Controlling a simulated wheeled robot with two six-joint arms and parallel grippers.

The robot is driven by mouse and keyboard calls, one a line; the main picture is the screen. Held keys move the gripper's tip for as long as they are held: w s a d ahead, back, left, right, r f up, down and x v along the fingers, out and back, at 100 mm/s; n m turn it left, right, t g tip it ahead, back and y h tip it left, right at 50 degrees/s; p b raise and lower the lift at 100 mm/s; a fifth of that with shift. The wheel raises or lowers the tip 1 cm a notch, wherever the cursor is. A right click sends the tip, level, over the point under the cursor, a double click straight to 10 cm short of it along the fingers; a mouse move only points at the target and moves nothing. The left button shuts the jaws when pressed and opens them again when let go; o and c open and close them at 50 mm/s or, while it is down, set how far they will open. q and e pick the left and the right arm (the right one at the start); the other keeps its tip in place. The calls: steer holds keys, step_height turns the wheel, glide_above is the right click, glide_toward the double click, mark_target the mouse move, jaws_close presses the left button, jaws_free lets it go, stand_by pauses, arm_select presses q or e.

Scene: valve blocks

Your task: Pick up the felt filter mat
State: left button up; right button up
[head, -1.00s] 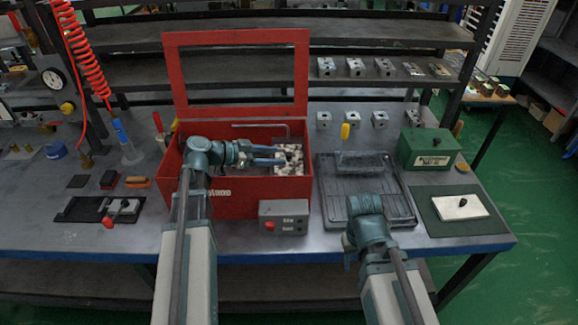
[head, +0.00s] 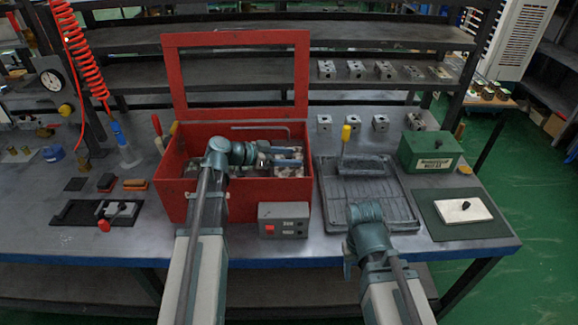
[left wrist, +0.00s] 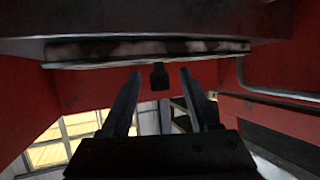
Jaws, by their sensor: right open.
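A white mat with dark blotches (head: 290,170), which looks like the felt filter mat, is inside the open red box (head: 245,205) at its right end. My left gripper (head: 292,156) reaches into the box over it and partly hides it. In the left wrist view the mat (left wrist: 150,50) shows nearly edge-on, with a black knob (left wrist: 160,77) sticking out from it. The left fingers (left wrist: 159,75) are open, one on each side of the knob, with a gap on both sides. My right gripper (head: 350,262) is open and empty at the bench's front edge.
A grey switch box (head: 284,219) stands before the red box, whose lid frame (head: 177,80) stands upright behind.

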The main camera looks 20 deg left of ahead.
mark_target(289, 155)
arm_select(q)
jaws_close()
steer(key=shift+r, duration=0.15)
step_height(289, 155, up, 10)
steer(key=p, duration=1)
